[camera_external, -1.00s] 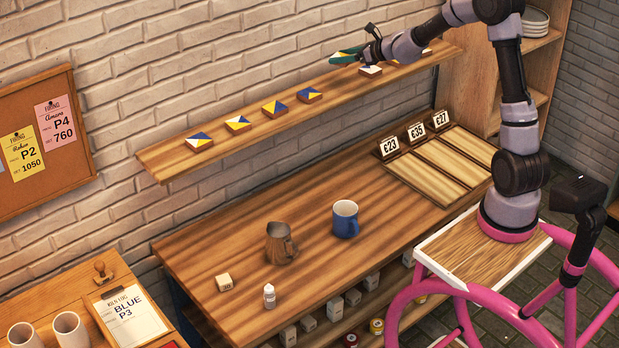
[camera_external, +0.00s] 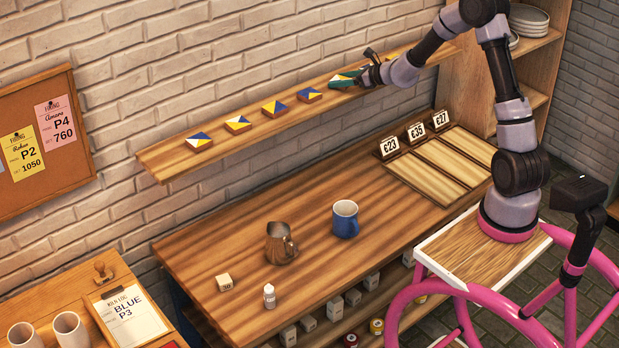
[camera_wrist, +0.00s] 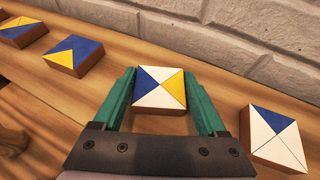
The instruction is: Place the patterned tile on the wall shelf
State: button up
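The patterned tile (camera_wrist: 160,88) has white, blue and yellow triangles and a reddish-brown edge. In the wrist view it sits squarely between the green fingers of my gripper (camera_wrist: 160,98), which appear closed against its two sides. In the external view my gripper (camera_external: 347,80) is down at the wall shelf (camera_external: 170,157), its fingers hiding most of the tile. The tile is at shelf level, in the row of tiles; whether its underside fully rests on the wood is hard to tell.
A blue, yellow and white tile (camera_wrist: 76,52) lies left of my gripper, with others beyond it. The brick wall (camera_wrist: 245,40) runs behind the shelf. The worktable below holds a blue mug (camera_external: 345,219) and a metal pitcher (camera_external: 280,243).

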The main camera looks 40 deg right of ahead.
jog(key=shift+o, duration=1.4)
jog(key=shift+r, duration=0.15)
jog(key=v, duration=1.2)
jog(key=s+a+r+n+g+y, duration=0.35)
jog(key=s+a+r+n, duration=0.65)
jog(key=s+n, duration=0.4)
jog(key=s+d+n+g+h, duration=0.1)
jog(key=s+d+n+h, duration=0.1)
jog(key=s+n, duration=0.4)
jog(key=s+d+r+n+h, duration=0.1)
jog(key=s+d+n+h, duration=0.2)
jog(key=s+n, duration=0.4)
jog(key=s+h, duration=0.1)
jog(key=s, duration=0.5)
jog(key=shift+r+n+g, duration=0.25)
jog(key=shift+n+g, duration=0.05)
jog(key=shift+g, duration=0.05)
jog(key=shift+h, duration=0.25)
